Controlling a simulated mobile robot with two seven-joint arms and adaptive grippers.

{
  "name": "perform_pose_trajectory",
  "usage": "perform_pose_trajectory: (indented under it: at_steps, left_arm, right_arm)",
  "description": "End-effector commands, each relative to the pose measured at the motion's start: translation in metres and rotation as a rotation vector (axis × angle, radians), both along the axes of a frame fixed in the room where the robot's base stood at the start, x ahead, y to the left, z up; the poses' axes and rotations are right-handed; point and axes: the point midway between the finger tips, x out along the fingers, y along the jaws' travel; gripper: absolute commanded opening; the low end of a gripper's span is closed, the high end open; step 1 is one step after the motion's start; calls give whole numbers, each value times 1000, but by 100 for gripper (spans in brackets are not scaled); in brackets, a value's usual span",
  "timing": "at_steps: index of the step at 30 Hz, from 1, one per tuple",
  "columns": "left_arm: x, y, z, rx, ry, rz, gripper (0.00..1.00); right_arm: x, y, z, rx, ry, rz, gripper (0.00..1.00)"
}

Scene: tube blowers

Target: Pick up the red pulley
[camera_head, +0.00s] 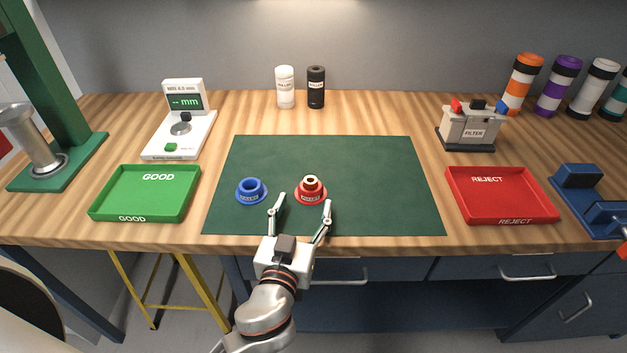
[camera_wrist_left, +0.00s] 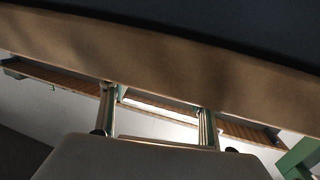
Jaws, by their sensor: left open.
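The red pulley (camera_head: 311,190) sits on the green mat (camera_head: 320,155), right of the blue pulley (camera_head: 251,190). It has a wide flange, a labelled front and a pale hollow centre. My left gripper (camera_head: 304,204) is open and empty, its two fingers spread at the near side of the pulleys. Its right fingertip lies close to the red pulley's near right side; I cannot tell whether it touches. The left wrist view shows the two fingers (camera_wrist_left: 156,95) apart, with no pulley visible between them. My right gripper is not seen.
A green GOOD tray (camera_head: 146,207) is at left and a red REJECT tray (camera_head: 500,207) at right. The mat's rear is clear.

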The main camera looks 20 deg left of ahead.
Motion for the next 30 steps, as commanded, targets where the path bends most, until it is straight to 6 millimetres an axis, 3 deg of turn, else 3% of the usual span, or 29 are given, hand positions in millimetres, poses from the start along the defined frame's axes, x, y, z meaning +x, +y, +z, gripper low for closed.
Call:
perform_pose_trajectory:
  at_steps: [8,18,27,30]
  left_arm:
    - [28,2,2,2,-2,0,60]
    - [69,5,2,1,-1,0,60]
    - [73,5,0,0,1,1,60]
    - [73,5,0,0,1,1,37]
  right_arm:
    - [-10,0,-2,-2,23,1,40]
    - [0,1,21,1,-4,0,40]
    - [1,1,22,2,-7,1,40]
    - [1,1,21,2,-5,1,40]
